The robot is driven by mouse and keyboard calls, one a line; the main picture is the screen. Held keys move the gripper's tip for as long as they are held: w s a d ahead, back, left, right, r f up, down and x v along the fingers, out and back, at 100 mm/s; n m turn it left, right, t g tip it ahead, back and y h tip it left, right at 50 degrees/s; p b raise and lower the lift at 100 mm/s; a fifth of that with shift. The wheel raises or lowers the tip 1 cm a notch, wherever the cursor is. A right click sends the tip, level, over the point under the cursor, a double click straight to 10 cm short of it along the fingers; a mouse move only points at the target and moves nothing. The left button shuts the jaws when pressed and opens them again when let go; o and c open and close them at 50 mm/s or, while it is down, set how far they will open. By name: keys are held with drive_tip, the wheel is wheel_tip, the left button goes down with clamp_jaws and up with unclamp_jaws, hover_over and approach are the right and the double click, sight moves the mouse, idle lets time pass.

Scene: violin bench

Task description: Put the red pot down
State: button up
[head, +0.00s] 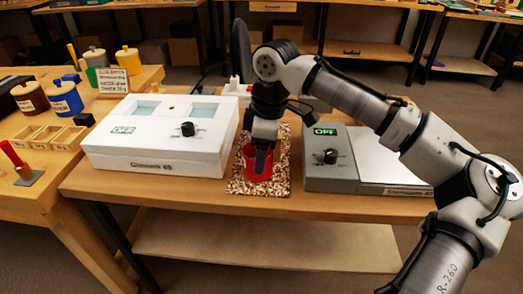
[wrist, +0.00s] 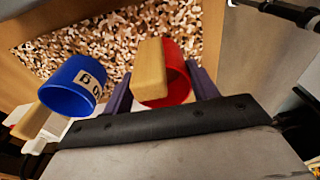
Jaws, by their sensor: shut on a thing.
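The red pot (head: 252,165) is in my gripper (head: 263,158), over the speckled mat (head: 240,187) between the white and grey warmers. In the wrist view the red pot (wrist: 180,75) is between my two dark purple fingers, with its tan wooden handle (wrist: 151,68) toward the camera. My gripper is shut on it. The pot looks upright and low over the mat; I cannot tell whether its base touches. The mat (wrist: 110,40) shows bare beyond the pot in the wrist view.
A blue pot (wrist: 75,85) with a label and wooden handle stands close left of my gripper in the wrist view. The white warmer (head: 160,150) and grey warmer (head: 330,175) flank the mat; both displays read OFF. Lidded containers (head: 65,98) stand on the left bench.

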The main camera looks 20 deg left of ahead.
drive_tip(key=shift+f, duration=0.1)
drive_tip(key=o, duration=1)
wheel_tip(320, 180, up, 12)
drive_tip(key=d+p, duration=0.1)
drive_tip(key=shift+w+d, duration=0.2)
drive_tip(key=shift+a, duration=0.1)
